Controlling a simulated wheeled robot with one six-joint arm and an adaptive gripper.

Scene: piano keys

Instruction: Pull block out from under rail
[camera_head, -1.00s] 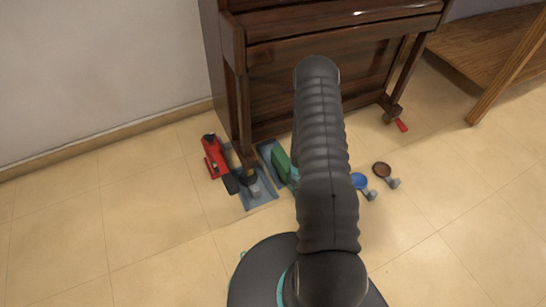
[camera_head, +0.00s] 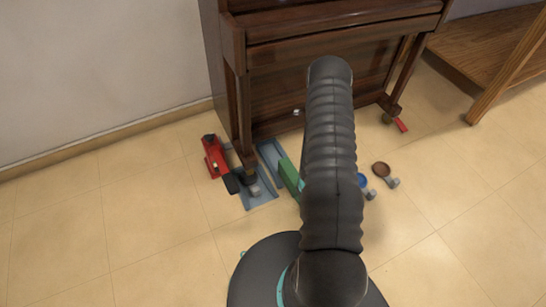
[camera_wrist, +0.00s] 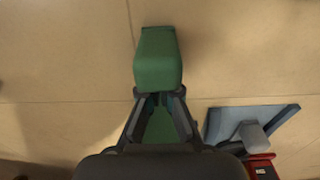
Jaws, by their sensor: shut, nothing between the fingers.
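A green block (camera_head: 290,176) lies on the floor in front of the piano (camera_head: 310,65), at the right edge of a blue-grey plate (camera_head: 271,152). My arm hides part of the block in the head view. In the wrist view the green block (camera_wrist: 158,58) is just beyond my fingertips. More green shows in the gap between the finger links. My gripper (camera_wrist: 160,97) is shut with its tips at the block's near end; I cannot tell whether they touch it. My gripper is hidden behind my arm in the head view.
A red jack-like tool (camera_head: 213,155) stands by the piano's left leg. A second blue-grey plate (camera_head: 262,197) lies near it. Floor at the left is clear.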

